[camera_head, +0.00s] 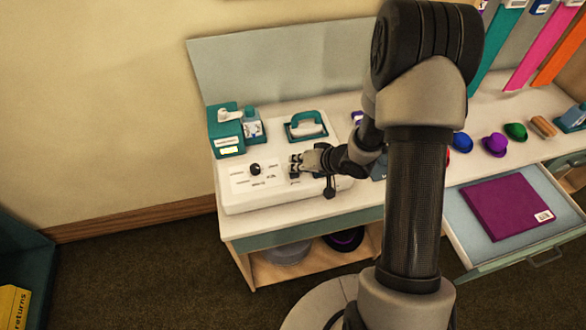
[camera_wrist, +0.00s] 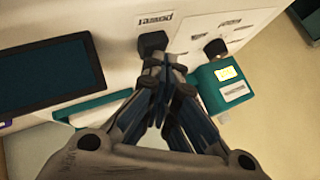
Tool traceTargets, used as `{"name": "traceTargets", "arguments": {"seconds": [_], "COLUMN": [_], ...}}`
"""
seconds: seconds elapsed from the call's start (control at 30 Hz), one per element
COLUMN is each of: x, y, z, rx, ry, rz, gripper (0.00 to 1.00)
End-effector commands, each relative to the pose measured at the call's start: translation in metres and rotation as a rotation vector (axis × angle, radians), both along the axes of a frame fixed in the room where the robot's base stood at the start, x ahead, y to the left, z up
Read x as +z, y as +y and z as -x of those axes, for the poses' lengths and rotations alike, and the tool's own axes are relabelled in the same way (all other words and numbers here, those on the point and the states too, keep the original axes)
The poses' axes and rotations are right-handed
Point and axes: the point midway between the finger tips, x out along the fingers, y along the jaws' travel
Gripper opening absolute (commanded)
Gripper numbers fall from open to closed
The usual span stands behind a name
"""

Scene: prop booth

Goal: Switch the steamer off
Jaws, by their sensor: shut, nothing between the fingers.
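The steamer is a white box (camera_head: 237,203) on the left of the counter, with a printed panel and a round black knob (camera_head: 255,169). The knob also shows in the wrist view (camera_wrist: 215,48). A black switch (camera_wrist: 153,42) sits beside a label reading "power" in the wrist view. My gripper (camera_head: 294,166) is over the steamer's top, right of the knob. In the wrist view its fingertips (camera_wrist: 172,62) are together and empty, close beside the black switch. I cannot tell whether they touch it. The switch's position is not readable.
A teal box (camera_head: 226,135) and a bottle (camera_head: 252,124) stand behind the steamer. A teal-handled tool (camera_head: 306,126) lies behind my gripper. Small coloured hats, such as a purple one (camera_head: 495,145), stand right. An open drawer (camera_head: 462,235) holds a purple folder (camera_head: 507,208).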

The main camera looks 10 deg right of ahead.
Motion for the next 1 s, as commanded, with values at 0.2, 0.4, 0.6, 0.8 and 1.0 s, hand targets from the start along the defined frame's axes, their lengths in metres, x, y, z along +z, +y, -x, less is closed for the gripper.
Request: {"name": "traceTargets", "arguments": {"seconds": [0.2, 0.4, 0.6, 0.8, 1.0], "x": [0.000, 0.013, 0.032, 0.049, 0.062], "y": [0.000, 0.000, 0.000, 0.000, 0.000], "z": [0.000, 0.000, -0.001, -0.001, -0.001], "rx": [0.000, -0.001, -0.001, -0.001, -0.001], "ry": [0.000, -0.001, -0.002, -0.003, -0.003], "rz": [0.000, 0.000, -0.001, 0.001, -0.001], "gripper": [0.00, 0.00, 0.00, 0.00, 0.00]}}
